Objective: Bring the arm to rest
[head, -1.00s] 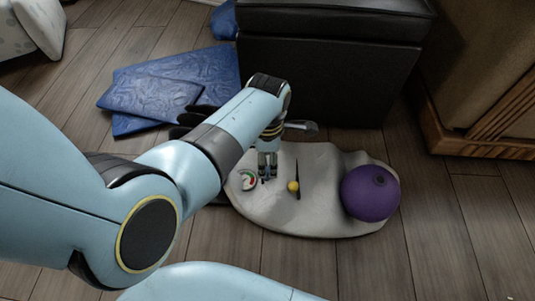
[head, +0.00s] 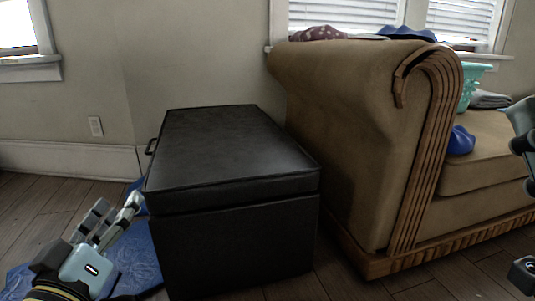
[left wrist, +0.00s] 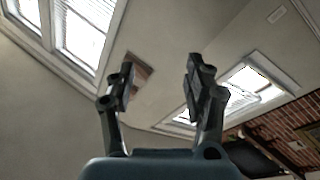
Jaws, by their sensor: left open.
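My left gripper (head: 112,215) is at the lower left of the head view, raised in front of the black ottoman's left side. Its fingers are apart and hold nothing.
A black ottoman (head: 235,160) stands in the middle. A tan, wood-trimmed sofa (head: 350,120) is to its right, with a blue object (head: 461,140) on its seat. Blue mats (head: 135,255) lie on the floor behind my left gripper.

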